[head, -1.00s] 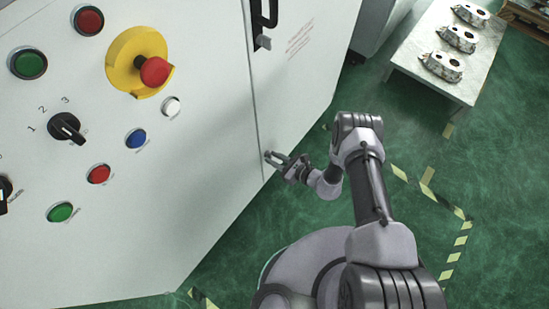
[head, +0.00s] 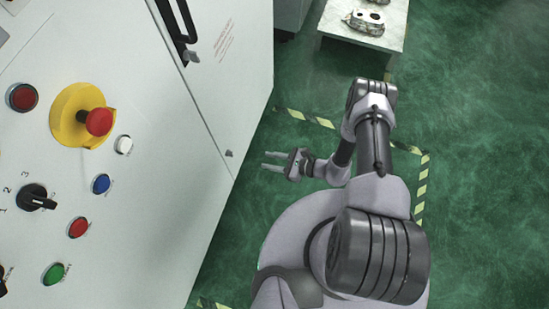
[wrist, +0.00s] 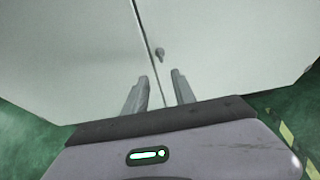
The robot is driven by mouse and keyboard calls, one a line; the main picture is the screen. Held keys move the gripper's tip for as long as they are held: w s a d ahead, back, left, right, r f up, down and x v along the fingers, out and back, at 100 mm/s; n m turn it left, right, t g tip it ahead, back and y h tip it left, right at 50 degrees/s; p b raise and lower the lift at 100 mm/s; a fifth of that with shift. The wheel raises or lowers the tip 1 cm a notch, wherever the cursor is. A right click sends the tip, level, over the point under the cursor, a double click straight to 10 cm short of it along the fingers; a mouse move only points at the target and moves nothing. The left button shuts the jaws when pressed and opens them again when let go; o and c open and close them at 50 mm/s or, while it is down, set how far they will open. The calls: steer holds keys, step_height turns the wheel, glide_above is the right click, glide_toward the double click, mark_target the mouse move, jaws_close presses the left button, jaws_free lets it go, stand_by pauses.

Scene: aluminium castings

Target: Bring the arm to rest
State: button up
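My gripper (head: 272,161) is at the middle of the head view, off the lower right edge of the white cabinet (head: 150,200). Its two fingers are apart with nothing between them. In the wrist view my gripper (wrist: 160,82) also shows open and empty, its fingers pointing at the cabinet's front (wrist: 90,50). A small knob (wrist: 159,53) on the cabinet door lies just beyond the fingertips, apart from them. My arm is folded close above my base.
The cabinet carries a red emergency button (head: 98,122) on a yellow plate, a rotary switch (head: 37,197) and several coloured buttons. A table (head: 335,46) with castings (head: 364,22) stands at the top. Yellow-black floor tape (head: 421,190) runs on the clear green floor.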

steer(key=shift+v, duration=0.9)
steer(key=w+r+n+g+h, duration=0.1)
steer(key=w+r+n+g, duration=0.15)
steer(key=r, duration=0.75)
steer(key=w+r+n+g, duration=0.15)
steer(key=r+n, duration=0.25)
steer(key=r, duration=0.6)
steer(key=w+r+n+g+h, duration=0.15)
steer(key=r+n, duration=0.25)
steer(key=r, duration=0.6)
steer(key=s+d+r+n+t+h, duration=0.3)
steer(key=s+r, duration=0.5)
steer(key=r, duration=0.3)
steer(key=s+d+r+n+t+h, duration=0.3)
steer(key=s+r, duration=0.5)
steer(key=r, duration=0.4)
steer(key=shift+s+d+r+n+h, duration=0.25)
steer(key=shift+d+n+h, duration=0.45)
steer(key=shift+h, duration=0.35)
